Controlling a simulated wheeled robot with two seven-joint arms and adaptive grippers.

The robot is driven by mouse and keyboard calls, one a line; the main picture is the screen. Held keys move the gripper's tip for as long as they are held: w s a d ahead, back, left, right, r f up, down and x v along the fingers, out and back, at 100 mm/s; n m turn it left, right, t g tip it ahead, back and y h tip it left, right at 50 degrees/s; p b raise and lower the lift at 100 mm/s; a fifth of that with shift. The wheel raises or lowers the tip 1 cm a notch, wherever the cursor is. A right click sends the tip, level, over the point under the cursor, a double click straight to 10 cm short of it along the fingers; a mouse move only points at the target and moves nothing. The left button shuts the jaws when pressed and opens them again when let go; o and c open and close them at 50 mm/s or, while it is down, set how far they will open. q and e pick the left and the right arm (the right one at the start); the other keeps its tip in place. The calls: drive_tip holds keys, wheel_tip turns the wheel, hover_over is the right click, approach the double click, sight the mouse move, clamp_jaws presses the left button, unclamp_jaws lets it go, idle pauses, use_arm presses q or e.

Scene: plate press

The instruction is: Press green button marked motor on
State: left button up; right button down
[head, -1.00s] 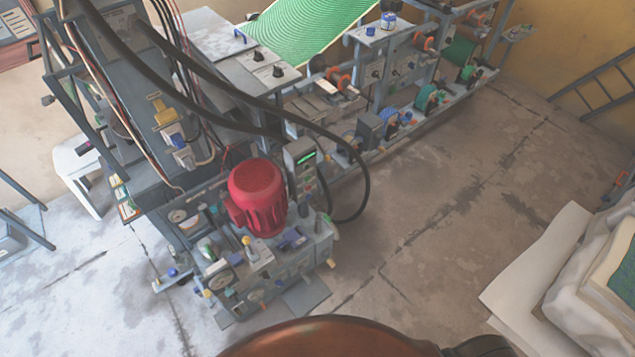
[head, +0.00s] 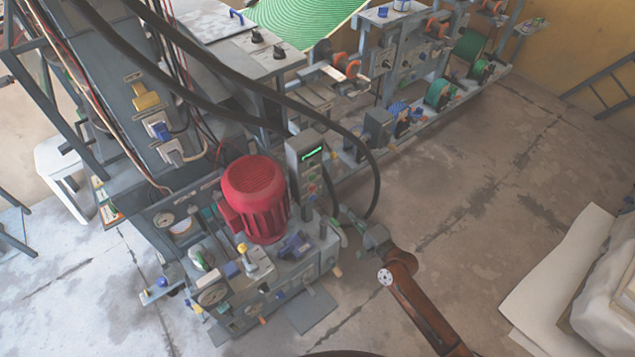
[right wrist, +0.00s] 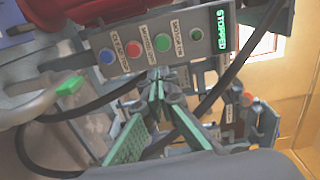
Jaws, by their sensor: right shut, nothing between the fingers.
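The grey control box (head: 306,160) stands behind the red motor in the head view, with a lit green display and small buttons on its face. In the right wrist view the panel (right wrist: 146,66) shows a blue button (right wrist: 106,57), a red button (right wrist: 134,53), a green button (right wrist: 162,44) and another round button (right wrist: 196,34) beside a display reading STOPPED (right wrist: 221,28). The small labels are hard to read. My right gripper (head: 349,214) is shut and empty, to the right of and below the box. Its fingertips (right wrist: 158,78) appear below the green button, apparently not touching it. My left gripper is out of view.
The red motor (head: 254,198) stands left of the box. A thick black cable (head: 374,170) loops close to my right gripper, and also crosses the right wrist view. Open floor (head: 470,190) lies to the right; a white stack (head: 570,270) stands at the right edge.

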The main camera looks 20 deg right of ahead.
sight(314, 175)
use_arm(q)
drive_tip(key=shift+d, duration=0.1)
use_arm(e)
drive_tip(key=shift+w+a+r, duration=0.1)
drive_tip(key=shift+a+r, duration=0.2)
drive_tip(key=shift+r, duration=0.55)
drive_tip(key=b+x, duration=0.3)
drive_tip(key=x, duration=1)
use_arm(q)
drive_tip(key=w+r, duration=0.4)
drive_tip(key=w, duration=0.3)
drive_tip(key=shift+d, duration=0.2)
use_arm(e)
drive_tip(key=shift+w+a+r, duration=0.15)
drive_tip(key=shift+w+a, duration=0.05)
drive_tip(key=shift+w, duration=0.25)
drive_tip(key=shift+d, duration=0.1)
